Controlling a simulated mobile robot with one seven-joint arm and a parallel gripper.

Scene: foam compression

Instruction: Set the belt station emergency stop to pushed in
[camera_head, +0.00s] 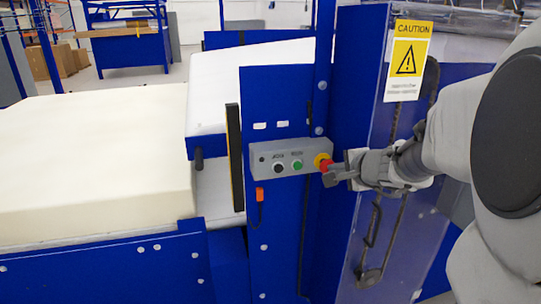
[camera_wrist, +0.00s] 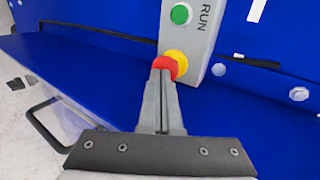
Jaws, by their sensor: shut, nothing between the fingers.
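The emergency stop is a red mushroom button (camera_head: 326,166) on a yellow collar (camera_head: 321,158), at the right end of a grey control box (camera_head: 290,157) on the blue post. In the wrist view the red button (camera_wrist: 166,66) and yellow collar (camera_wrist: 177,58) show just beyond my fingertips. My gripper (camera_head: 333,176) is shut and empty, its tips at the button's face. In the wrist view my gripper (camera_wrist: 163,78) overlaps the button's lower edge. Whether the tips touch it, and whether the button is in or out, I cannot tell.
A green RUN button (camera_head: 297,164) and a black button (camera_head: 278,168) sit left of the stop. A clear guard panel with a caution sign (camera_head: 407,60) stands behind my arm. A large cream foam block (camera_head: 95,155) lies on the left. An orange switch (camera_head: 260,195) hangs below the box.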

